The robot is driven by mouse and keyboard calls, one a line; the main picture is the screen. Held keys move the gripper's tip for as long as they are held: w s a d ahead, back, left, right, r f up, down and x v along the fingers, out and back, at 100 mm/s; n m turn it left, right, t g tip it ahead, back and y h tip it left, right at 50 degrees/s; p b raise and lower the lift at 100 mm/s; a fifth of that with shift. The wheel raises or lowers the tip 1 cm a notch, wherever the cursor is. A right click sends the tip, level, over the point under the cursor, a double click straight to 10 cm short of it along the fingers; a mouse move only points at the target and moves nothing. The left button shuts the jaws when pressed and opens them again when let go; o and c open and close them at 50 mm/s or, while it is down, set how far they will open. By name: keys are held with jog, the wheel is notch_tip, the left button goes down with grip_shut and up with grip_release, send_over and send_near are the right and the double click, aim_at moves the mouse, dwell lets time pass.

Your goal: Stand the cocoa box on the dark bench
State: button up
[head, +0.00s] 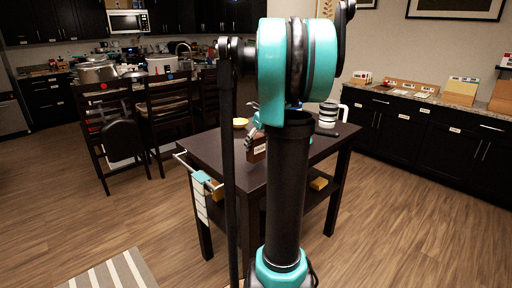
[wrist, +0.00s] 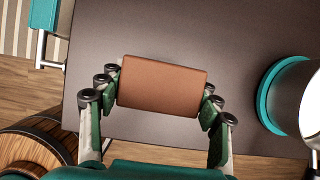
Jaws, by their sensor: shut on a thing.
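The cocoa box (wrist: 162,86) is a brown box seen from above in the wrist view, between the two fingers of my gripper (wrist: 160,82). My gripper is shut on it. In the head view the brown box (head: 257,149), with a pale label, looks upright over the dark bench (head: 210,147), partly hidden by my arm. The dark bench top (wrist: 230,35) fills much of the wrist view behind the box. I cannot tell whether the box's underside touches the bench.
A striped mug (head: 328,114) stands toward the bench's back right. A yellow item (head: 240,122) lies at the back left. A towel rail (head: 200,178) juts from the left side. A wooden barrel-like thing (wrist: 35,145) shows at lower left in the wrist view. Chairs (head: 108,130) stand left.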

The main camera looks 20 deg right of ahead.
jog(key=shift+f, duration=0.85)
jog(key=shift+f, duration=0.1)
jog(key=o, duration=1.3)
jog(key=v, duration=1.2)
